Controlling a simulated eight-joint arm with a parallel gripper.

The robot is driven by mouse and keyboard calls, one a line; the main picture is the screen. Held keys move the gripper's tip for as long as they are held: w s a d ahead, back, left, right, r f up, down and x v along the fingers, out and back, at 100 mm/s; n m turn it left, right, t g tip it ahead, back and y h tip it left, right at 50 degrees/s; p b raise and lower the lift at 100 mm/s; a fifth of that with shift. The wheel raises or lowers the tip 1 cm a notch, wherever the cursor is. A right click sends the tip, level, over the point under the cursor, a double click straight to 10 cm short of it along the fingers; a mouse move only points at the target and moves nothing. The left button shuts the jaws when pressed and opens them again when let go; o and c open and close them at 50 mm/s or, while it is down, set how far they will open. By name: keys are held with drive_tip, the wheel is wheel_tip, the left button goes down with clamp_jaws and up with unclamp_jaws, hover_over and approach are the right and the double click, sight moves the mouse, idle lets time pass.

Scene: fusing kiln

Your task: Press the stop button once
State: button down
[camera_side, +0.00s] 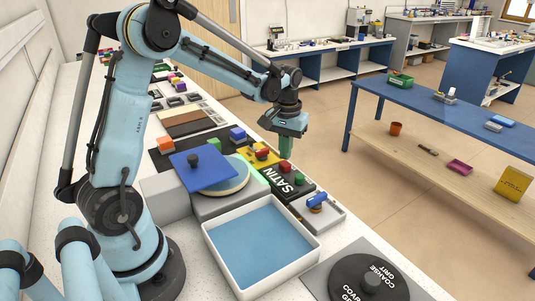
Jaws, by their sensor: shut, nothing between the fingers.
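My gripper (285,155) is shut and empty. It points down, with its green fingers over or just behind a dark panel marked SATIN (283,187). To the left, a yellow box (250,160) carries a red part (262,153). I cannot read a stop label on any of these. I cannot tell whether the fingertips touch the red part below them.
A blue lid with a black knob (205,177) is left of the panel. A white tray with blue inside (208,240) stands in front. A small tray (328,221) holds a blue-handled tool (316,199). A dark COARSE GRIT disc (345,275) lies at front right.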

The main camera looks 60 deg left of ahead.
sight(285, 163)
drive_tip(key=shift+f, duration=0.15)
drive_tip(key=shift+f, duration=1.2)
drive_tip(key=shift+r, duration=4.05)
